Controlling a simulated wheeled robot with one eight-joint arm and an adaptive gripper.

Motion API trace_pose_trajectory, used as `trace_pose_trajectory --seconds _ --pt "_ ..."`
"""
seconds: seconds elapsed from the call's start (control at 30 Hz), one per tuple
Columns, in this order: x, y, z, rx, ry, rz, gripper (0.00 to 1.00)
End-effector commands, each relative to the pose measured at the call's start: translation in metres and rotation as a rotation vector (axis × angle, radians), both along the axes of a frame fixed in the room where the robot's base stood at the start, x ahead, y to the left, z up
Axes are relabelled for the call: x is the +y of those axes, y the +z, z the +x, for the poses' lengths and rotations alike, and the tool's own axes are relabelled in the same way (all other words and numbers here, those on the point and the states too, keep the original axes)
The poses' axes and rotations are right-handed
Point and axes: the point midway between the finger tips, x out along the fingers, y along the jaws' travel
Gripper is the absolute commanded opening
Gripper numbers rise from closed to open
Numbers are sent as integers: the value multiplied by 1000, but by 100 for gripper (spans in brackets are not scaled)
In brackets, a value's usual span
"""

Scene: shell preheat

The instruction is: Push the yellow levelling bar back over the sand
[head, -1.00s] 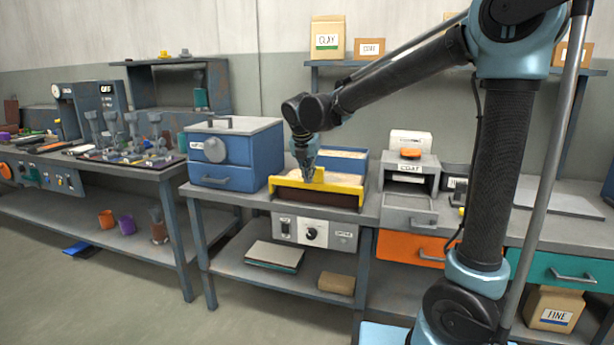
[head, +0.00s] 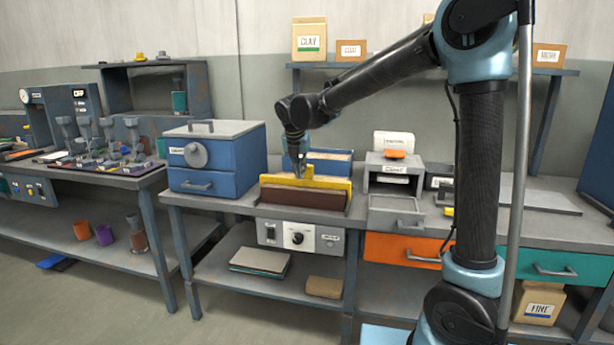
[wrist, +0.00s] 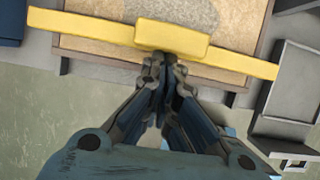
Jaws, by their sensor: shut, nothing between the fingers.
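Pale sand (head: 330,156) shows behind the bar in the head view. In the wrist view the bar (wrist: 95,31) spans the box from side to side, with sand (wrist: 225,14) beyond it and a narrow tan strip on the near side. My gripper (head: 300,172) points down at the bar's middle. Its closed, empty fingertips (wrist: 164,60) are at the near edge of the bar's thicker middle block (wrist: 172,38); they look in contact, though exact contact is hard to tell.
A blue cabinet (head: 215,155) stands left of the box. A grey drawer unit (head: 393,180) with an open drawer stands to the right. A dark brown front panel (head: 303,199) is below the bar, above a control box (head: 300,236) with a knob.

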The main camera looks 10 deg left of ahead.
Motion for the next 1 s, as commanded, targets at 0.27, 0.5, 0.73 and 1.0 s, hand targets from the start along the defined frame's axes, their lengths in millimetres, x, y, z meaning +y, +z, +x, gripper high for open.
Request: trace_pose_trajectory --seconds 0.27,0.5,0.73,1.0 --pt "4 0 77 0 2 1 0" --pt "5 0 124 0 4 0 0" --pt "5 0 143 0 6 1 0" --pt "5 0 147 -4 6 1 0"
